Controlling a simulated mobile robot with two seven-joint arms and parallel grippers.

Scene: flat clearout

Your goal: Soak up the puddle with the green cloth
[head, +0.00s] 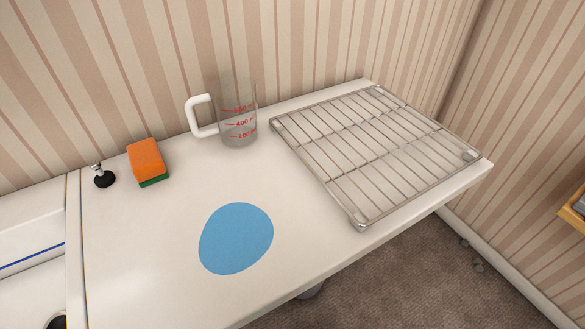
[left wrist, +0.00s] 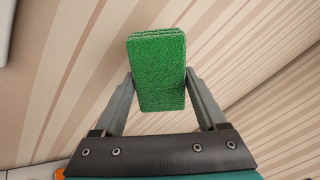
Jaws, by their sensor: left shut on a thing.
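The puddle (head: 236,239) is a flat, light blue oval on the white worktop, near its front edge in the head view. In the left wrist view, my left gripper (left wrist: 160,85) is shut on the green cloth (left wrist: 157,72), a thick folded block with layered edges. The fingers press on its two sides, and the striped wall is behind it. Neither the cloth nor either gripper shows in the head view, so the cloth's place relative to the puddle cannot be told. My right gripper is in no view.
A clear measuring jug (head: 238,120) with a white handle stands by the wall behind the puddle. A wire rack (head: 375,145) covers the worktop's right part. An orange and green sponge (head: 147,160) and a small black-based fitting (head: 103,178) are at the left. The worktop (head: 140,255) around the puddle is bare.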

